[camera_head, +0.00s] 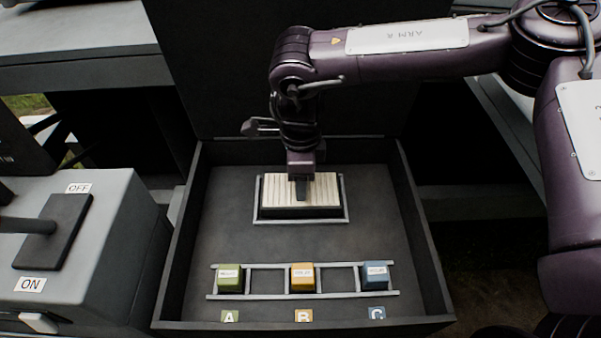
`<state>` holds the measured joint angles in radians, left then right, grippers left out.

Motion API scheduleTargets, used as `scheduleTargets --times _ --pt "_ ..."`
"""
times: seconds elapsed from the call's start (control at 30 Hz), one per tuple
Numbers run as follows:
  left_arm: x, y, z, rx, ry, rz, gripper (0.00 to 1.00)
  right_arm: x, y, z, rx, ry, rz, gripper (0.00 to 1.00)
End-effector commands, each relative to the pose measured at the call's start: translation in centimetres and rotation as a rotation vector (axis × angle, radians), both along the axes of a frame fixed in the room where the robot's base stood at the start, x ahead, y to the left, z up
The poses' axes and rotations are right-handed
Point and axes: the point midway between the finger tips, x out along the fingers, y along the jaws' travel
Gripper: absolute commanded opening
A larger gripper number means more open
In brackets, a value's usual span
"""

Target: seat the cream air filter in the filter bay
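The cream air filter (272,190), a pleated block with a dark lower edge, is within the thin metal frame of the filter bay (345,200), at the middle back of a dark tray. I cannot tell whether it is fully down in the bay. My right gripper (302,192) comes down from the purple arm onto the middle of the filter. One dark fingertip shows against the pleats; I cannot make out the other, or whether the fingers grip it. My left gripper is not in view.
The dark tray (232,240) has raised walls. Near its front, a metal rack (336,267) holds a green block (230,284), an orange block (302,284) and a blue block (375,282), above labels A, B and C. A lever box (110,240) marked OFF and ON stands left.

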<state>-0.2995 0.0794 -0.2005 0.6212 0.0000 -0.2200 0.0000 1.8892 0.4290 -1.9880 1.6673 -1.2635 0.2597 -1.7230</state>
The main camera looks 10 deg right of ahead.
Motion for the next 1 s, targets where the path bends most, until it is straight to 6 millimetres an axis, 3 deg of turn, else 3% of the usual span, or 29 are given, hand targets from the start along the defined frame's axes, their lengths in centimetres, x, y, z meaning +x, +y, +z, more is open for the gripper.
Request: scheduleTargets --times 0.37,0.4,0.6,0.77,0.93,1.0 --pt "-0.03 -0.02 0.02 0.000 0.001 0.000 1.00 0.02 0.00 0.03 0.000 0.000 0.000 0.15" --pt "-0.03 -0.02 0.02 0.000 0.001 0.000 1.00 0.02 0.00 0.03 0.000 0.000 0.000 0.55" --pt "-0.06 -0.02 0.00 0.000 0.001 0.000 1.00 0.01 0.00 0.02 0.000 0.000 0.000 0.79" --pt "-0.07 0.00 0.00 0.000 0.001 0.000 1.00 0.01 0.00 0.02 0.000 0.000 0.000 0.79" --pt "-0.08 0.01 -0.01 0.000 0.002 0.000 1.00 -0.01 -0.01 -0.01 0.000 0.000 0.000 0.99" --pt "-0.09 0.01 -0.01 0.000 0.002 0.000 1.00 -0.01 -0.01 -0.01 0.000 0.000 0.000 1.00"
